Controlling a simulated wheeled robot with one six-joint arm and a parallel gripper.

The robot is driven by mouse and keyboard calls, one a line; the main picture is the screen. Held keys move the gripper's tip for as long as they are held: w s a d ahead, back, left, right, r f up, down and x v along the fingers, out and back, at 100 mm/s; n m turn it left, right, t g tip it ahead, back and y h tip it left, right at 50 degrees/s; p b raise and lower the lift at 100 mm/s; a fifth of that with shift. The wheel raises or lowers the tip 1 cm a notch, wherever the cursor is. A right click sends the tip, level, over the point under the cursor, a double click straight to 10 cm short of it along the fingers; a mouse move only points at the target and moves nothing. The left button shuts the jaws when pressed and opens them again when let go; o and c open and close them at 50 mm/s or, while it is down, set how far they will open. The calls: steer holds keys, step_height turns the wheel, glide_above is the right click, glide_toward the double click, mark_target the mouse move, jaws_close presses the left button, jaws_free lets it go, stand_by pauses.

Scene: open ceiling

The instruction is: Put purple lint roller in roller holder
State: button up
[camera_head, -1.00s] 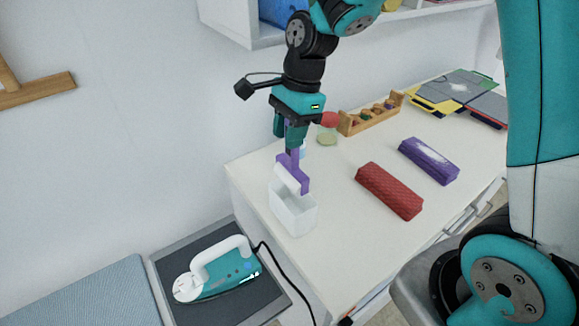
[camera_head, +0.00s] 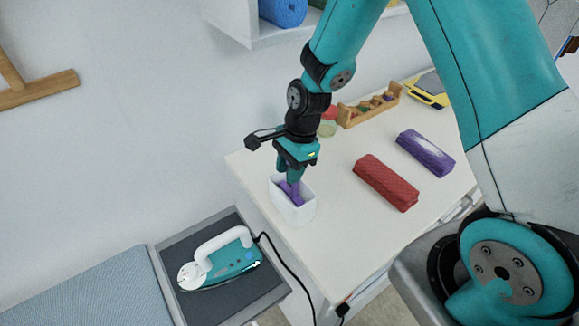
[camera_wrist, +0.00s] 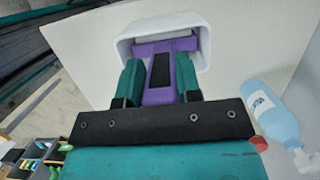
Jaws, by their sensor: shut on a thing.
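The purple lint roller (camera_head: 291,190) is inside the white roller holder (camera_head: 293,212), an open box near the left end of the white counter. In the wrist view the roller (camera_wrist: 163,97) lies between my fingers, with its pale roll end within the holder's rim (camera_wrist: 124,47). My gripper (camera_head: 291,177) is shut on the roller's handle, right at the holder's mouth. It also shows in the wrist view (camera_wrist: 160,85). Whether the roller touches the holder's floor is hidden.
A red case (camera_head: 386,183) and a purple case (camera_head: 426,152) lie on the counter to the right. A wooden rack (camera_head: 369,107) stands behind. A bottle (camera_wrist: 270,112) is close beside my gripper. An iron (camera_head: 222,261) rests on a lower board at left.

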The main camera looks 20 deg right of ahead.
steer(key=shift+f, duration=0.1)
steer(key=shift+f, duration=0.15)
steer(key=o, duration=1)
steer(key=s+b+v, duration=0.1)
steer(key=b+v, duration=0.2)
steer(key=v, duration=0.9)
steer(key=s+a+r+n, duration=0.2)
steer(key=s+r+n, duration=0.1)
steer(key=s+n, duration=0.3)
steer(key=s+a+r+n+y, duration=0.1)
steer(key=s+a+r+n, duration=0.2)
steer(key=s+n, duration=0.4)
steer(key=s+a+r+n, duration=0.2)
steer(key=s+n, duration=0.4)
steer(key=n, duration=0.4)
steer(key=shift+s+a+r+t, duration=0.25)
steer(key=shift+s+r+t, duration=0.1)
steer(key=shift+r, duration=0.2)
